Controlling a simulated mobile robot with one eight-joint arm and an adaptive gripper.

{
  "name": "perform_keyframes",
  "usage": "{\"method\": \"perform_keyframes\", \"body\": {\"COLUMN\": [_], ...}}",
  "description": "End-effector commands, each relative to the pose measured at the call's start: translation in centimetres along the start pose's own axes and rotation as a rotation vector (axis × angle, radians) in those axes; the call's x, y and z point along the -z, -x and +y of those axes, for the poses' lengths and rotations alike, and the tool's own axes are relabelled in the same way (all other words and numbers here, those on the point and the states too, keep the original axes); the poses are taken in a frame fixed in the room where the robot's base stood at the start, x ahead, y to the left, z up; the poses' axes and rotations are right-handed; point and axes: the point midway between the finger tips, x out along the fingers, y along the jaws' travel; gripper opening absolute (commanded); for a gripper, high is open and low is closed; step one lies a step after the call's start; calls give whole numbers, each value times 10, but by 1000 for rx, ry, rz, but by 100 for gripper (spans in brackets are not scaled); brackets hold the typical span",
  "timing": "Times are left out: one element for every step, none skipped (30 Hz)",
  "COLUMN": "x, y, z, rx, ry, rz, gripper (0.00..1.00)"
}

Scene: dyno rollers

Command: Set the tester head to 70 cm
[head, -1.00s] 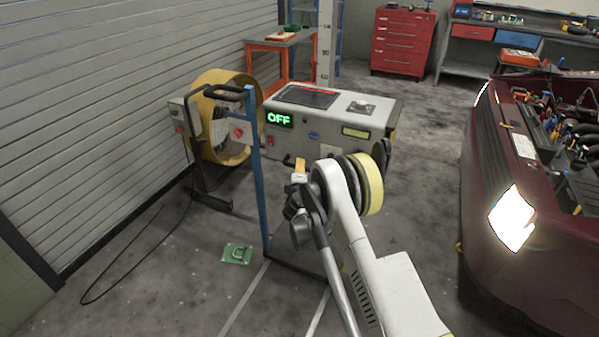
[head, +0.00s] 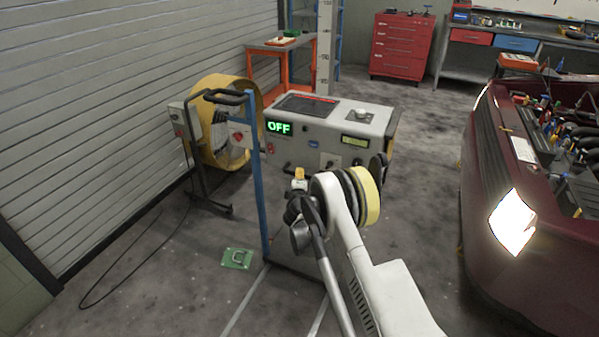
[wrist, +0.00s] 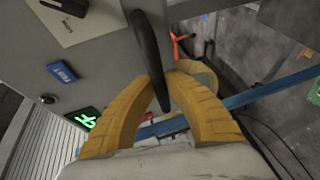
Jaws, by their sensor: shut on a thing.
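The tester head is a grey box (head: 345,122) with a green OFF display (head: 279,128). It stands in front of an upright scale post (head: 325,45), whose numbers are too small to read surely. The box hides the post's lower part. My gripper (head: 299,174) is at the near face of the box. In the wrist view my gripper (wrist: 168,82) has its yellow fingers shut on a black handle (wrist: 148,45) in front of the grey face.
A blue upright (head: 257,180) with a black handle stands left of my arm. A dark red car (head: 490,170) with an open bonnet is at the right. A green plate (head: 238,258) and a cable lie on the floor.

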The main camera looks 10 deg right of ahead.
Motion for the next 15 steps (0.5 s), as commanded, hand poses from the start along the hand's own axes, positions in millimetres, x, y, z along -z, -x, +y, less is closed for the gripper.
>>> {"method": "perform_keyframes", "body": {"x": [-2, -2, -3, -3, -4, -4, -4, -4, -5, -5, -5, -5, -5, -5, -5], "y": [-2, -3, -5, -6, -7, -8, -8, -9, -9, -9, -9, -9, -9, -9, -9], "z": [-16, -22, -31, -36, -41, -47, -50, -52, -55, -55, -56, -56, -56, -56, -56], "rx": [2, 2, 2, 2, 3, 3, 3, 3, 3, 3, 3, 3, 3, 3, 3], "ry": [-2, -2, -2, -2, -2, -2, -2, -2, -1, -1, -1, -1, -1, -1, -1], "rz": [-2, -2, -2, -2, -2, -2, -2, -1, -1, -1, -1, -1, -1, -1, -1], "gripper": [0, 0, 0, 0, 0, 0, 0, 0, 0, 0, 0, 0, 0, 0, 0]}}
